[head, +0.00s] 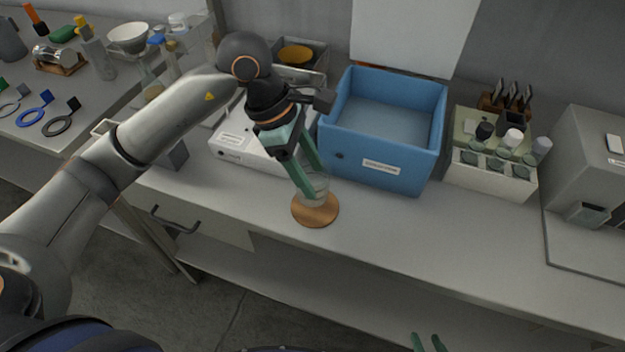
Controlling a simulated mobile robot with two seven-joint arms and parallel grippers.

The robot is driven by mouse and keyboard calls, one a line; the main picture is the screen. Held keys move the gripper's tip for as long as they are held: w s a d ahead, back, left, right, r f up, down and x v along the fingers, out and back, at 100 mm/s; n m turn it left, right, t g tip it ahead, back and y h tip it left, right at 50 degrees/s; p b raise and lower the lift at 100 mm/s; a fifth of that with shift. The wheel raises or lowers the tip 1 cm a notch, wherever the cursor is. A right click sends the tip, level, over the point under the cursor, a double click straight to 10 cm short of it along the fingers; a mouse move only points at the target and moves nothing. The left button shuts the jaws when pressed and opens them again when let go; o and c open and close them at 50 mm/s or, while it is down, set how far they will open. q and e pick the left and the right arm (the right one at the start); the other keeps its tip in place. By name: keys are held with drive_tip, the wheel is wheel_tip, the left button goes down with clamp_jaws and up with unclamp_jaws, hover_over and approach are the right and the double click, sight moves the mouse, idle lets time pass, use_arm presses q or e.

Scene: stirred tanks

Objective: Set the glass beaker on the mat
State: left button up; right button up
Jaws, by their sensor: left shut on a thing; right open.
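My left gripper (311,182) reaches down from the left arm with its green fingers shut on the glass beaker (318,190). The beaker is clear and partly hidden by the fingers. It is over the round brown mat (316,215), at the front of the bench before the blue bin. I cannot tell whether its base touches the mat or is just above it. My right gripper (429,342) shows only as green fingertips at the bottom edge, apart and empty, in front of the bench.
A blue bin (433,135) stands behind the mat, with a white box (235,145) to its left. A white rack (490,177) with several capped bottles and a grey machine (590,160) are at the right. The bench front right of the mat is clear.

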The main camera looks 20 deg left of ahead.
sight(313, 184)
use_arm(q)
drive_tip(key=shift+w+d+f, duration=0.1)
drive_tip(key=shift+w+f, duration=0.05)
drive_tip(key=shift+f, duration=0.8)
drive_tip(key=shift+w+d+f, duration=0.1)
drive_tip(key=shift+f, duration=0.85)
drive_tip(key=shift+f, duration=0.2)
drive_tip(key=o, duration=1.4)
drive_tip(key=shift+o, duration=0.2)
drive_tip(key=shift+r, duration=0.1)
drive_tip(key=shift+r+p, duration=0.2)
drive_tip(key=shift+p, duration=0.15)
drive_tip(key=v, duration=1.2)
drive_tip(key=shift+b, duration=0.4)
drive_tip(key=shift+a, duration=0.1)
